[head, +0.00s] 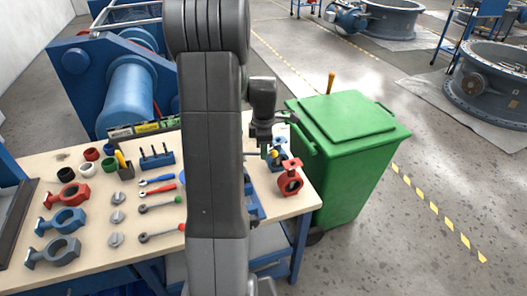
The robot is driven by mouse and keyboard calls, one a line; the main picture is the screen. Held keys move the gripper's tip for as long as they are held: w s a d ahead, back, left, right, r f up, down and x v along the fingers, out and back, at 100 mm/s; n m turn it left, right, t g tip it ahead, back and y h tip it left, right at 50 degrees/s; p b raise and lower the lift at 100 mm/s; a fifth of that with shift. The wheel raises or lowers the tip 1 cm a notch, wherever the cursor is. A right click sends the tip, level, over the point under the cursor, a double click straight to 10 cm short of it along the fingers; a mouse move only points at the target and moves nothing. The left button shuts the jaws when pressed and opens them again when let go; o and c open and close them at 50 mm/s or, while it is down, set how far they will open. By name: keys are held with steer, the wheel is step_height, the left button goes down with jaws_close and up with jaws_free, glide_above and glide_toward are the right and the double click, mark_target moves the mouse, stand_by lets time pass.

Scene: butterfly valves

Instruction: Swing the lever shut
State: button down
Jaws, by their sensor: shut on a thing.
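A red butterfly valve body (290,180) stands near the right edge of the workbench, with small blue parts just behind it. My gripper (270,150) is low over the bench, just behind and left of the red valve, and is shut on a lever. Only a small yellow and green bit of the lever (273,154) shows; the rest is hidden by the gripper. I cannot tell the lever's angle. My arm covers the middle of the bench.
The workbench (85,170) holds blue and red valve bodies (62,220), several hand tools (160,207) and small rings at the left. A green bin (350,160) stands close beside the bench's right end. Blue machinery (125,90) is behind. Open floor lies further right.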

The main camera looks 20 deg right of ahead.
steer(key=shift+w+d+n+p, duration=0.15)
steer(key=shift+w+n+p, duration=0.25)
steer(key=shift+w+n, duration=1.6)
steer(key=shift+s, duration=0.25)
steer(key=c, duration=1.4)
jaws_free()
step_height(320, 180, up, 7)
steer(key=p, duration=0.4)
steer(key=shift+p, duration=0.4)
